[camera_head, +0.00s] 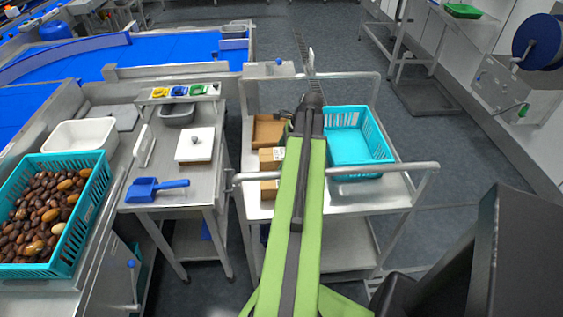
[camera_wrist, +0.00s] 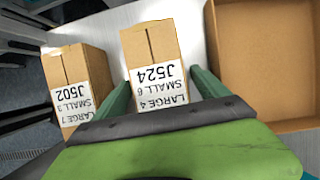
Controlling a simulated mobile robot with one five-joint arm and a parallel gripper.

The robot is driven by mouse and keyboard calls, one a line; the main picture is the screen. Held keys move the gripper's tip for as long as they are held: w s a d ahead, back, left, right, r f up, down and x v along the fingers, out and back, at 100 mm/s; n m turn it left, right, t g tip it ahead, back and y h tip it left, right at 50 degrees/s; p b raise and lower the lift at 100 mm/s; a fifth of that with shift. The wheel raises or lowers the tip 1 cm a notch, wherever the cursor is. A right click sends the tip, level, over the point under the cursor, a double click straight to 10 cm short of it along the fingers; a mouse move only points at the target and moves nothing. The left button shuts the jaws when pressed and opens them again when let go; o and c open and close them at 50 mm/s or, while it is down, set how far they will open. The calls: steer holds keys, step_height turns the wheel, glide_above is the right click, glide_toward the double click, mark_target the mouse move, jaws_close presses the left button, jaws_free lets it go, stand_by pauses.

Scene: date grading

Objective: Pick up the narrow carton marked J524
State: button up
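The narrow carton marked J524 (camera_wrist: 152,45) is brown cardboard with a white label reading J524, SMALL 6, LARGE 4, upside down in the wrist view. My gripper (camera_wrist: 161,80) is open, with one green finger on each side of this carton and small gaps visible. Its lower part is hidden behind my gripper. A similar carton marked J502 (camera_wrist: 78,68) stands to its left, apart from it. In the head view, J524 appears to be the middle carton (camera_head: 266,160) on the steel cart, partly covered by my arm. The gripper's fingers cannot be made out there.
An open, empty cardboard box (camera_wrist: 262,55) stands right of J524 in the wrist view. A turquoise crate (camera_head: 362,150) is on the cart (camera_head: 340,199), right of my arm. A steel table (camera_head: 205,190) with a blue scoop (camera_head: 150,188) stands left. Dates fill a teal crate (camera_head: 84,225).

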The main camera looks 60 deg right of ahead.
steer(key=c, duration=1.6)
